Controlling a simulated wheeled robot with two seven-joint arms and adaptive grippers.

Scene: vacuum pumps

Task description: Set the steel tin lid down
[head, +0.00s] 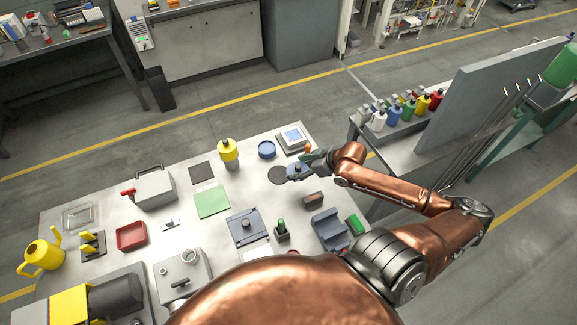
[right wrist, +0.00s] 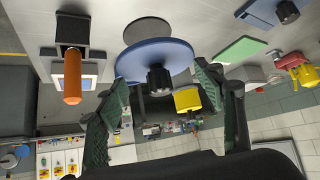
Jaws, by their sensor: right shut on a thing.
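A round blue lid with a black knob (head: 295,172) is held by my right gripper (head: 305,165) at the far right part of the table. The height of the lid above the table is hard to tell. My left gripper is not in view.
A scale (head: 292,137) and a blue round tin (head: 266,149) stand behind the lid, with an orange-handled item (right wrist: 72,75) close by. A brown-topped block (head: 313,198) lies in front.

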